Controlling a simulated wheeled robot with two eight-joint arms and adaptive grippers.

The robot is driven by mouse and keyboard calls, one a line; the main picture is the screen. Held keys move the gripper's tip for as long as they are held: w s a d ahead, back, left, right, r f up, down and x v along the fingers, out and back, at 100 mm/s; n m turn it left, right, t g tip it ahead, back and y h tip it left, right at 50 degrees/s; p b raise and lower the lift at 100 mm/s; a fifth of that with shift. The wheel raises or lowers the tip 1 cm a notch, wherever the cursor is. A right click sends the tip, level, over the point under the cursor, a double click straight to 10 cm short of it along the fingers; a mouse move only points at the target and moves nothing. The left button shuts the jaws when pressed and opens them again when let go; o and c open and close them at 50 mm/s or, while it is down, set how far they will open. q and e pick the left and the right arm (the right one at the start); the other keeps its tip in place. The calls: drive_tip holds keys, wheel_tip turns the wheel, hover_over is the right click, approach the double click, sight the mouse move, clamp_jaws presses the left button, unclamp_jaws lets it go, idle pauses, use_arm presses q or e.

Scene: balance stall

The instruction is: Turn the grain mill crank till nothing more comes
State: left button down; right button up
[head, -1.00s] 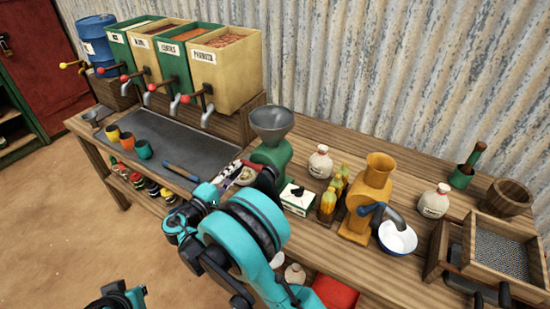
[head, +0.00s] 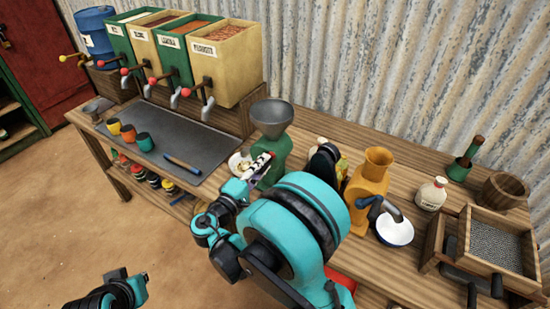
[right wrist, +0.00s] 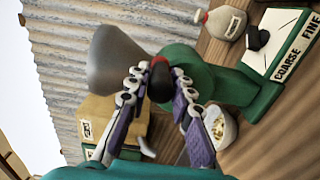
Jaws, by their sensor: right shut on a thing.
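The green grain mill (head: 277,162) with a grey funnel hopper (head: 271,113) stands on the bench. In the right wrist view its hopper (right wrist: 117,58) and green body (right wrist: 205,75) are close behind my fingers. My right gripper (right wrist: 158,76) is shut on the crank handle (right wrist: 160,64), of which only a dark and reddish bit shows between the fingertips. In the head view the fingers (head: 261,162) are at the mill's left side. A white bowl (right wrist: 218,127) with pale bits in it sits below the mill, partly hidden. Part of my left arm shows at the bottom left; its jaws do not.
Grain bins (head: 224,65) with taps stand at the back left, beside a blue barrel (head: 95,32). Cups (head: 144,141) stand on the grey tray (head: 193,143). An orange mill (head: 368,185), a white jar (head: 431,195) and a sieve box (head: 497,249) are to the right.

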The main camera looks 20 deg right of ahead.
drive_tip(key=o, duration=1)
drive_tip(key=shift+r, duration=0.1)
drive_tip(key=shift+c, duration=0.2)
drive_tip(key=shift+a, duration=0.1)
drive_tip(key=v, duration=0.7)
drive_tip(key=shift+s+a+b, duration=0.25)
drive_tip(key=shift+a+b, duration=0.1)
drive_tip(key=shift+b, duration=0.05)
